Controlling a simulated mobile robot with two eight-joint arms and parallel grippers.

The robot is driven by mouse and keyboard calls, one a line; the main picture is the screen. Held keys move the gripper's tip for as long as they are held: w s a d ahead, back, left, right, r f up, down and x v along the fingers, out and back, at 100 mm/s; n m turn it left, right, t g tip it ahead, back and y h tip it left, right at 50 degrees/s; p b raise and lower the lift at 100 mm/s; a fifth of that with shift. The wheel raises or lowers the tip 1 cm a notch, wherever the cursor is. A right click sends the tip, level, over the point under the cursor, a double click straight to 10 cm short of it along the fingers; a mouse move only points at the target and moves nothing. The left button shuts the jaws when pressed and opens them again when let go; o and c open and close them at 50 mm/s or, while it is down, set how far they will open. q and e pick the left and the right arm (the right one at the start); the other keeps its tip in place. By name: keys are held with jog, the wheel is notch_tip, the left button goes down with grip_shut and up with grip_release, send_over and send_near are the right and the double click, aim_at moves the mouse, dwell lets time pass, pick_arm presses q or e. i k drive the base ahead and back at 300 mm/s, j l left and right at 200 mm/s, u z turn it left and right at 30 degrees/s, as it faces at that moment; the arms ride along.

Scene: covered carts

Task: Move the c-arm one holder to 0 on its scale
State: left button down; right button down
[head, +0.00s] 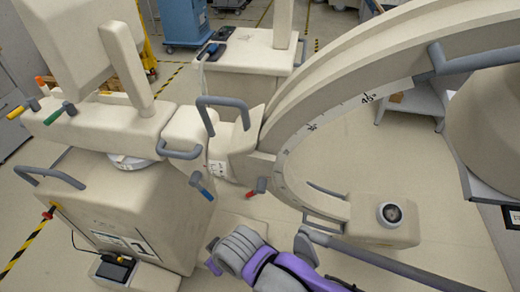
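A large beige C-arm (330,95) curves from the upper right down to a round detector end (392,214) at the lower right. Its inner face carries a scale (342,113) with a readable 45° mark; the lower marks are too small to read. The beige holder (240,158) clasps the arc at the scale's lower left. It has grey handles (224,101), a blue lever (203,188) and a red lever (257,188). My purple and grey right gripper (213,256) is below the holder, apart from it; its finger opening is unclear. My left gripper is not in view.
The beige cart base (125,215) with a grey handle (50,176) stands at left. Another beige cart (252,70) stands behind. A long grey bar (390,262) runs across the lower right. Open floor (340,165) shows inside the arc.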

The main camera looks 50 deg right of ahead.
aim_at(232, 153)
jog(key=z, duration=0.4)
jog(key=l+z, duration=0.1)
jog(key=z, duration=0.65)
jog(key=l+z, duration=0.1)
jog(key=z, duration=0.3)
